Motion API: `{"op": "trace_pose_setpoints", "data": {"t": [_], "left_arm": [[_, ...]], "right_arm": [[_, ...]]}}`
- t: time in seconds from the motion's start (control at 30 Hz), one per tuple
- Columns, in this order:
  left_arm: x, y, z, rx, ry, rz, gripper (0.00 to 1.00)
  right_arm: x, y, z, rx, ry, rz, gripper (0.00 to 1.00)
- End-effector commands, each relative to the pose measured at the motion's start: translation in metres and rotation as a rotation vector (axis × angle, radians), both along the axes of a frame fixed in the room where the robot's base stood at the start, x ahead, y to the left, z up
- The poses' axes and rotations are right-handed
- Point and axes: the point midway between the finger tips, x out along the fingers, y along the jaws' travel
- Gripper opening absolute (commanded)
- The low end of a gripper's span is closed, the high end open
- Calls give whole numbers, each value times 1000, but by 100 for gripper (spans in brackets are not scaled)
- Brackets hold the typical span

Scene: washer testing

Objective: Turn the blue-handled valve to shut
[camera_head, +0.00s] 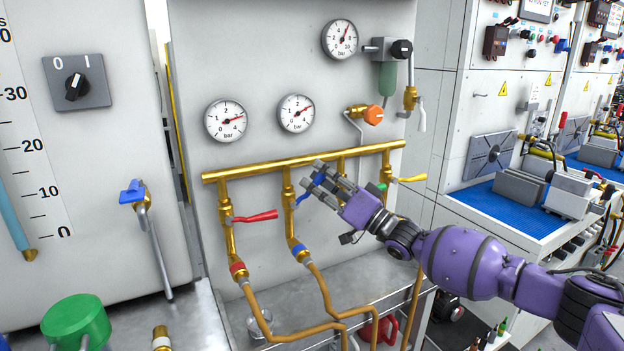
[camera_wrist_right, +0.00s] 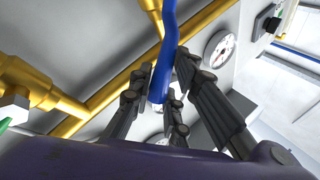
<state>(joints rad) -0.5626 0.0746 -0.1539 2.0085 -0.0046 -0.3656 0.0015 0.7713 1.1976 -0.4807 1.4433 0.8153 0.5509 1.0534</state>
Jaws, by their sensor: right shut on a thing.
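The blue-handled valve sits on the second pipe from the left below the brass manifold (camera_head: 300,163). Its blue handle (camera_head: 302,198) points right and slightly up from the pipe in the head view. My right gripper (camera_head: 318,182) is at the handle's outer end and hides part of it. In the right wrist view, the blue handle (camera_wrist_right: 167,45) runs down between the fingers of my right gripper (camera_wrist_right: 158,88), which is shut on it. My left gripper is not in view.
A red lever (camera_head: 256,216) is on the pipe to the left. A yellow lever (camera_head: 412,178) and a green handle (camera_head: 381,187) are to the right, close to my wrist. Gauges (camera_head: 297,113) hang above the manifold. Another blue lever (camera_head: 132,192) is on the left panel.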

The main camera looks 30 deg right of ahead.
Motion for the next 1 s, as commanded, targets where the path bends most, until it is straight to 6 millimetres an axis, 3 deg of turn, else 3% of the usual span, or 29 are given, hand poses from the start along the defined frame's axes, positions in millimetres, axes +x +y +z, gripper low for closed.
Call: {"op": "trace_pose_setpoints", "data": {"t": [0.6, 1.0], "left_arm": [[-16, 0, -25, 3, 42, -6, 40], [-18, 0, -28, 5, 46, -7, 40]], "right_arm": [[1, -26, -47, 577, 25, -3, 0], [1, -29, -65, 814, 32, -2, 0]]}}
